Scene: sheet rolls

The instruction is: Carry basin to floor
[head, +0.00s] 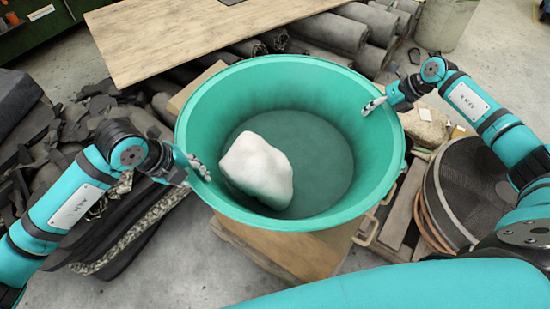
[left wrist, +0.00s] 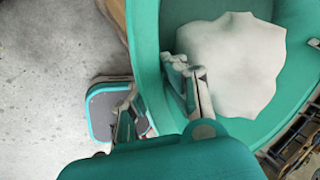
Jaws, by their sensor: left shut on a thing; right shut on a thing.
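The basin (head: 285,92) is a wide teal tub, open upward, in the middle of the head view. A white lumpy mass (head: 256,170) lies inside it, left of centre. My left gripper (head: 199,168) is shut on the basin's left rim, and my right gripper (head: 374,105) is shut on its right rim. In the left wrist view, the basin's rim (left wrist: 147,50) passes between the fingers of my left gripper (left wrist: 160,100), one inside beside the white mass (left wrist: 235,65). The basin is over a wooden box (head: 300,248); I cannot tell whether they touch.
A wooden board (head: 190,35) and dark rolls (head: 335,32) lie behind the basin. Dark scraps (head: 60,135) are piled at left. A dark round mesh container (head: 475,185) stands at right. Bare concrete floor (head: 165,265) shows at front left.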

